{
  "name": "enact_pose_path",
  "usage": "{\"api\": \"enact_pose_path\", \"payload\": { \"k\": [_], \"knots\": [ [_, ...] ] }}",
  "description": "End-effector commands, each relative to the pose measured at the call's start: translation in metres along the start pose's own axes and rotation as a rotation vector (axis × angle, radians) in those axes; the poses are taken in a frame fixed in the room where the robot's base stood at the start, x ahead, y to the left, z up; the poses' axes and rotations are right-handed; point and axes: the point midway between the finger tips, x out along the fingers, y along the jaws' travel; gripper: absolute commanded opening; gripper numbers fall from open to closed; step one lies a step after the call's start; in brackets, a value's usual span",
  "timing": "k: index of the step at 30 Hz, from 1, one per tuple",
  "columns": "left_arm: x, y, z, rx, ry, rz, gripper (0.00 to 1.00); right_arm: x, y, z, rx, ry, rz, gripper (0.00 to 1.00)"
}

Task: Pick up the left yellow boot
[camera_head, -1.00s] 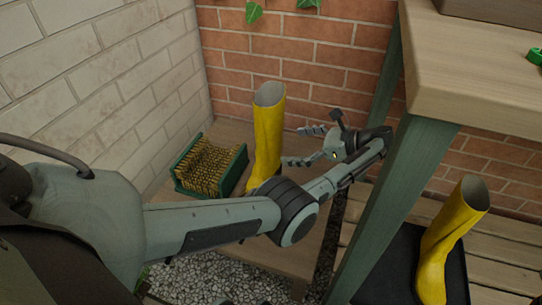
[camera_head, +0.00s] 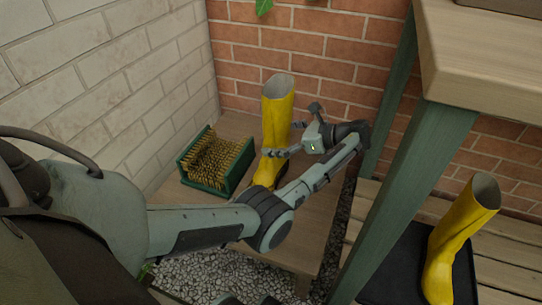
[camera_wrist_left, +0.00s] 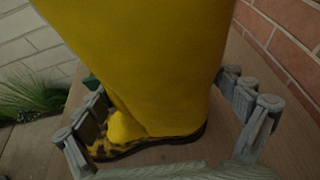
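The left yellow boot (camera_head: 277,108) stands upright on a low wooden bench by the brick wall. My left gripper (camera_head: 283,140) reaches it from the right, with one finger passing across the front of its shaft. In the left wrist view the boot (camera_wrist_left: 150,60) fills the space between the spread fingers of the left gripper (camera_wrist_left: 168,100), one on each side. The fingers look open, with a gap on the right side of the boot. The boot's sole rests on the wood. My right gripper is not in view.
A green boot brush with tan bristles (camera_head: 216,162) sits left of the boot on the bench (camera_head: 309,225). Another yellow boot (camera_head: 455,240) stands in a black tray (camera_head: 392,270) at the right. A green table leg (camera_head: 410,190) rises close to my left arm.

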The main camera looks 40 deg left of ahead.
Motion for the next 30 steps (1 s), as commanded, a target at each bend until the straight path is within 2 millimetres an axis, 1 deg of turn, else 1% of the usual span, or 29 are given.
{"api": "enact_pose_path", "payload": {
  "k": [1,2,11,17,20,23,25,30],
  "knots": [
    [0.0,0.0,0.0,-0.001,0.0,-0.001,0.76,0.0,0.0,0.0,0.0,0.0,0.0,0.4],
    [0.0,0.0,0.0,-0.001,0.0,-0.001,0.73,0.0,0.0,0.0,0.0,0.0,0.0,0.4],
    [0.0,0.0,0.0,-0.003,0.001,-0.001,0.35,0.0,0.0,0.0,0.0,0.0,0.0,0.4],
    [-0.001,-0.001,0.002,-0.007,-0.002,-0.003,0.34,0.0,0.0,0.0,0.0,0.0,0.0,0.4],
    [-0.003,-0.002,0.007,-0.008,-0.002,-0.003,0.34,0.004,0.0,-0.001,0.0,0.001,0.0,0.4],
    [-0.008,-0.002,0.02,-0.01,-0.002,-0.004,0.34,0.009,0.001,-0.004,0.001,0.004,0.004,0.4],
    [-0.013,-0.002,0.032,-0.009,-0.002,-0.004,0.34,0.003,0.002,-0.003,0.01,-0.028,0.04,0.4],
    [-0.026,-0.002,0.062,-0.009,-0.002,-0.004,0.34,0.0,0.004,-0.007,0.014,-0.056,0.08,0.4]
  ]
}}
